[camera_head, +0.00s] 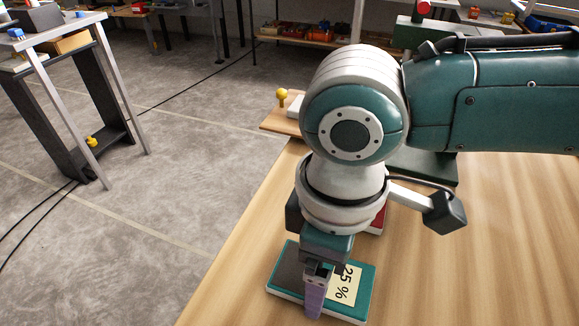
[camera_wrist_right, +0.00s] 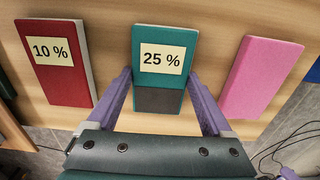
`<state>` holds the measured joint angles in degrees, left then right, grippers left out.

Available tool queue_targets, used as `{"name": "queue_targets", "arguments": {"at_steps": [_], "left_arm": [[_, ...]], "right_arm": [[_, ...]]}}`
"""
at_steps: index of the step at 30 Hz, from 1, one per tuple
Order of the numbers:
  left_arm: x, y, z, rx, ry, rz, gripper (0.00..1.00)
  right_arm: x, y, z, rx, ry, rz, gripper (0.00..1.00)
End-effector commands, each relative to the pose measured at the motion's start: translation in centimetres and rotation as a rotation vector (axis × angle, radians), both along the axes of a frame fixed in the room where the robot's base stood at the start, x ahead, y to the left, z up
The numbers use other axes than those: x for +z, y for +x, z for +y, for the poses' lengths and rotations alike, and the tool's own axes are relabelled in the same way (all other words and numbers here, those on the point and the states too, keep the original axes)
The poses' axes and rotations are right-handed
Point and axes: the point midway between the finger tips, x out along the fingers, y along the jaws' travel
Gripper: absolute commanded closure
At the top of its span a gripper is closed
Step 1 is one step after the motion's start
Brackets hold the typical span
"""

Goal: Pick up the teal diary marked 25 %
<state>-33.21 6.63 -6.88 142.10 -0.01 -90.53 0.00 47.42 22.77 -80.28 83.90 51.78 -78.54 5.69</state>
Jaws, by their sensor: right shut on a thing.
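The teal diary (camera_wrist_right: 160,72) with a "25 %" label lies flat between the two purple fingers of my right gripper (camera_wrist_right: 160,78) in the right wrist view. The fingers press on its left and right long edges, and the gripper is shut on it. In the head view the teal diary (camera_head: 352,308) is partly covered by my right gripper (camera_head: 316,292), which reaches down over it from above. I cannot tell whether the diary touches the table or is slightly raised. My left gripper is not in view.
A red diary marked 10 % (camera_wrist_right: 57,62) lies to the left and a pink diary (camera_wrist_right: 262,78) to the right on the wooden table (camera_head: 500,260). A yellow knob (camera_head: 281,96) stands near the table's far left edge. Open floor lies beyond that edge.

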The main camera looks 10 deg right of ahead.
Motion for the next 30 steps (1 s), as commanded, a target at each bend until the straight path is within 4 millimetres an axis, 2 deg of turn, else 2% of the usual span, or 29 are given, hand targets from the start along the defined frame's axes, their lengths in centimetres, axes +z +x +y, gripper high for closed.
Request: {"name": "queue_targets", "arguments": {"at_steps": [1,4,11,17,20,23,30], "left_arm": [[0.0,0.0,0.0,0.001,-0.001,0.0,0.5],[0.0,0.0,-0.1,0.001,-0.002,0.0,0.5],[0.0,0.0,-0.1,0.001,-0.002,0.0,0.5],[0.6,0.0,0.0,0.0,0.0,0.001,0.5],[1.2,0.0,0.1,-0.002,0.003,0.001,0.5],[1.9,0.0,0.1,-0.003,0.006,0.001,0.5],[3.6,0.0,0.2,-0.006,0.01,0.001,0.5]], "right_arm": [[0.0,0.0,0.0,0.0,0.0,0.0,0.63],[0.0,0.0,0.0,0.0,0.0,0.0,0.74],[0.1,0.0,0.0,0.0,0.001,-0.001,0.74],[1.5,0.1,0.0,0.0,0.002,-0.001,0.74],[3.2,0.1,0.0,0.002,0.002,-0.003,0.74],[5.8,0.1,0.0,0.001,0.002,-0.004,0.74],[13.2,0.2,0.0,0.002,0.003,-0.007,0.74]]}}
